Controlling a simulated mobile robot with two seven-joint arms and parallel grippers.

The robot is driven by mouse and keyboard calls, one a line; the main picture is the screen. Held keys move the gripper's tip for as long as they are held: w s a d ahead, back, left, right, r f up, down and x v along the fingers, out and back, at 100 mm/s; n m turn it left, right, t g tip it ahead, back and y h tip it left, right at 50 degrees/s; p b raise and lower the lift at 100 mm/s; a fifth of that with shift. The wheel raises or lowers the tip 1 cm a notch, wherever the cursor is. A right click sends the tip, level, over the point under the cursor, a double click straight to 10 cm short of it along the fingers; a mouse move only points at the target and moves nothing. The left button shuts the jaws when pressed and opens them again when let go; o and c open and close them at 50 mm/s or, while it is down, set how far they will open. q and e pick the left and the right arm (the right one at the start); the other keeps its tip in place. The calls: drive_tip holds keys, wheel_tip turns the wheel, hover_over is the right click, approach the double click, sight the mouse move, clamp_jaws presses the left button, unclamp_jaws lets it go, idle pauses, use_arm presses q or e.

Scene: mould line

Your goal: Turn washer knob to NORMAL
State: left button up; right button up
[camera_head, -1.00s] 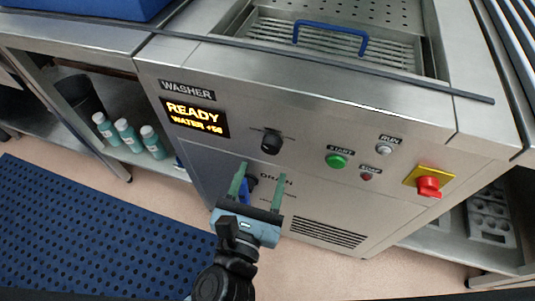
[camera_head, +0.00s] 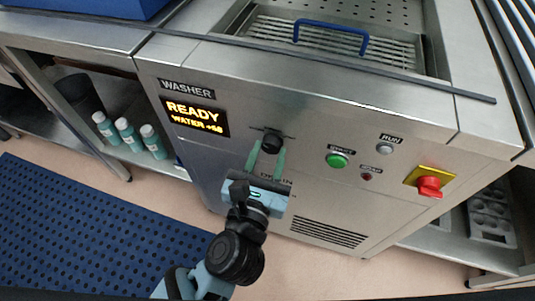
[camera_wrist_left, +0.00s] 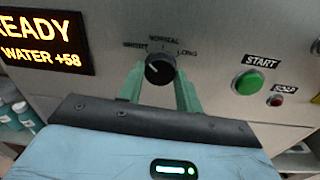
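The black washer knob (camera_head: 271,142) sits on the steel front panel, right of the lit display. In the left wrist view the knob (camera_wrist_left: 159,69) has labels above it; NORMAL is at the top, LONG at the right, and the left label is blurred. Its pale pointer mark appears turned to the upper left, away from NORMAL. My left gripper (camera_head: 266,161) is open, with its green fingers on either side of the knob. In the left wrist view the fingers (camera_wrist_left: 159,84) flank the knob with small gaps; contact cannot be made out. My right gripper is not in view.
The display (camera_head: 195,117) reads READY, WATER +58. A green START button (camera_head: 337,160), a small red button (camera_head: 367,177) and a red switch on yellow (camera_head: 429,187) are to the right. A blue handle (camera_head: 331,36) stands on top.

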use_arm(q)
drive_tip(key=shift+c, duration=1.3)
drive_tip(key=m+p, duration=0.1)
drive_tip(key=p, duration=0.1)
drive_tip(key=shift+r+m+p, duration=0.15)
drive_tip(key=shift+m+p, duration=0.15)
drive_tip(key=shift+m, duration=0.1)
drive_tip(key=shift+m+p, duration=0.8)
drive_tip(key=shift+p, duration=0.2)
drive_tip(key=m+p, duration=0.3)
drive_tip(key=m, duration=0.1)
drive_tip(key=shift+p, duration=0.3)
drive_tip(key=shift+m+p, duration=0.55)
drive_tip(key=shift+m, duration=0.35)
drive_tip(key=shift+a+f+m, duration=0.1)
drive_tip(key=shift+f+m, duration=0.1)
drive_tip(key=shift+m, duration=0.2)
drive_tip(key=o, duration=1)
